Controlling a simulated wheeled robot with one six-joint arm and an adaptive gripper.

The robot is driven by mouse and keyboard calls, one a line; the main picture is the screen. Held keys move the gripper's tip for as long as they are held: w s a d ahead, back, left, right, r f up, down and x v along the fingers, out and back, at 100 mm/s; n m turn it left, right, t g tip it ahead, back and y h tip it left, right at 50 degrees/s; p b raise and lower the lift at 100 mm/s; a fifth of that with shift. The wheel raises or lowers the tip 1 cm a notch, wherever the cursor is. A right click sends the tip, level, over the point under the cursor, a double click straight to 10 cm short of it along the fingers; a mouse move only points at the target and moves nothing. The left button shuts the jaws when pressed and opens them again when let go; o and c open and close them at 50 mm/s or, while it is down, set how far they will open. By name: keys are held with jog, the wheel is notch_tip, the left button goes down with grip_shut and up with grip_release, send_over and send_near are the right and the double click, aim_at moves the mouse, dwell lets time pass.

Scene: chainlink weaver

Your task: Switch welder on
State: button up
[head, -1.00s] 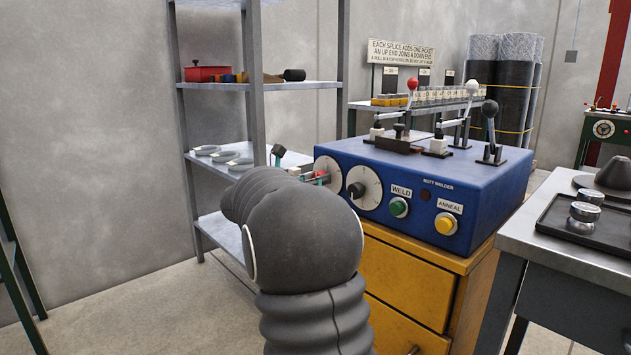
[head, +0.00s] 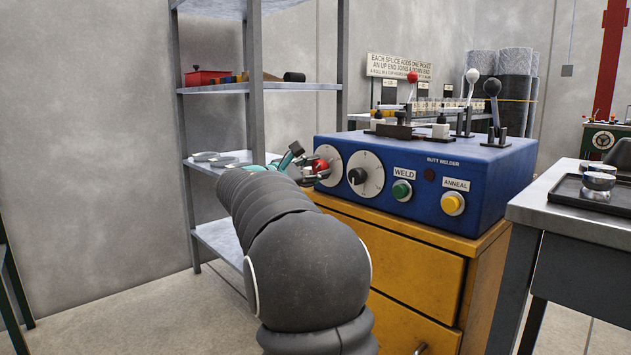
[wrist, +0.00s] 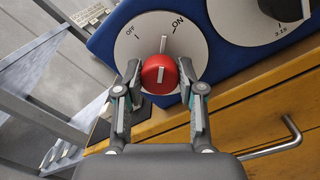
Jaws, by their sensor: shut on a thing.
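The blue butt welder (head: 440,172) sits on a yellow wooden cabinet. A red knob (head: 320,166) with a white line is at the left end of its front, on a white dial (wrist: 135,55) marked OFF at left and ON at right. In the wrist view the red knob (wrist: 159,84) stands between my fingertips, and my gripper (wrist: 159,76) is shut on it. The white pointer (wrist: 164,45) points up between the two marks, closer to ON. In the head view my gripper (head: 303,165) is partly hidden by my arm.
A second dial (head: 365,174), a green WELD button (head: 401,191) and a yellow ANNEAL button (head: 452,203) lie to the right. A drawer handle (wrist: 275,145) juts out below. Grey shelving (head: 255,90) stands at left, a metal table (head: 570,213) at right.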

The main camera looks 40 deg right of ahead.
jog(key=shift+f+m+b, duration=0.1)
jog(key=shift+m+b, duration=0.9)
jog(key=shift+m, duration=0.3)
jog(key=o, duration=1.1)
jog(key=a, duration=0.8)
jog(key=s+a, duration=0.1)
jog(key=a, duration=0.3)
jog(key=shift+f, duration=0.15)
jog(key=shift+m, duration=0.3)
